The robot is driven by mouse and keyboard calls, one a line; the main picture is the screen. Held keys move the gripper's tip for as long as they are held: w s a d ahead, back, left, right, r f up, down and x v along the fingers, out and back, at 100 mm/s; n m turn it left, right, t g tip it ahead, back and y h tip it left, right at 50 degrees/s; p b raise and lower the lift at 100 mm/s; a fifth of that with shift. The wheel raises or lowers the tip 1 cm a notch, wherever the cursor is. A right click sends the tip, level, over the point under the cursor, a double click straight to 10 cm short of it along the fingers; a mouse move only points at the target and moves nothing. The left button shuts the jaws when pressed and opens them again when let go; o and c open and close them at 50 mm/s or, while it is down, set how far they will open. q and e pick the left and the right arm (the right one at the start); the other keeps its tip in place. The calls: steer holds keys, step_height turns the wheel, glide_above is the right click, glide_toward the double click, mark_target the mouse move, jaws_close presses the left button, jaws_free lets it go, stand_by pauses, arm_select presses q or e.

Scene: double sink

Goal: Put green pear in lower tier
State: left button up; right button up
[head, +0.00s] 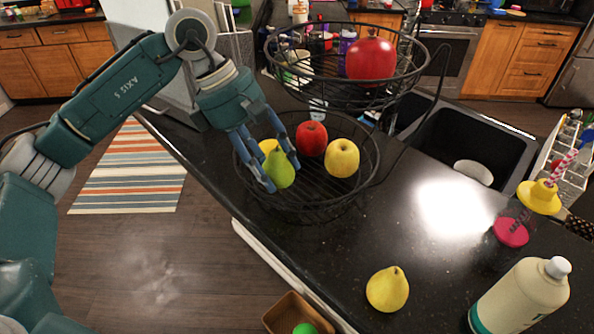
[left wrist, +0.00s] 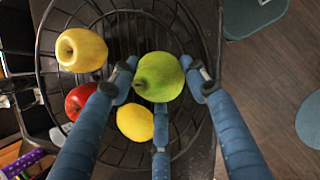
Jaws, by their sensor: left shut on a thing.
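The green pear (head: 281,170) is between the blue fingers of my left gripper (head: 270,163), inside or just above the lower tier (head: 310,208) of the black wire stand. The left wrist view also shows the green pear (left wrist: 160,77) held between the fingers of my left gripper (left wrist: 160,85), over the wire basket. I cannot tell whether the pear touches the basket floor. A red apple (head: 311,138), a yellow apple (head: 342,158) and a yellow lemon-like fruit (head: 268,146) lie in the lower tier. My right gripper is not in view.
The upper tier (head: 345,95) holds a red pomegranate (head: 371,57) and overhangs the back of the lower one. A yellow pear (head: 387,289) and a white bottle (head: 521,295) stand on the dark counter. The sink (head: 470,145) is at the right.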

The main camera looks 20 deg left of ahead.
mark_target(276, 150)
arm_select(q)
steer(key=shift+d+f+p, duration=0.2)
steer(key=shift+d+p, duration=0.1)
steer(key=shift+d, duration=0.4)
steer(key=shift+w+d+f+p, duration=0.1)
steer(key=shift+d+f+p, duration=0.6)
steer(key=shift+d, duration=0.2)
steer(key=shift+w+d+f, duration=0.15)
steer(key=shift+d+f, duration=0.3)
steer(key=shift+f, duration=0.1)
steer(key=shift+a+f, duration=0.1)
steer(key=shift+f, duration=0.15)
steer(key=o, duration=1.1)
steer(key=shift+r, duration=0.3)
steer(key=shift+a+r, duration=0.1)
steer(key=shift+r, duration=0.05)
steer(key=b+v, duration=0.2)
steer(key=v, duration=0.4)
steer(key=shift+a+r+b, duration=0.1)
steer(key=shift+r+b, duration=0.05)
steer(key=shift+b, duration=0.2)
steer(key=shift+a+r, duration=0.1)
steer(key=shift+r, duration=0.2)
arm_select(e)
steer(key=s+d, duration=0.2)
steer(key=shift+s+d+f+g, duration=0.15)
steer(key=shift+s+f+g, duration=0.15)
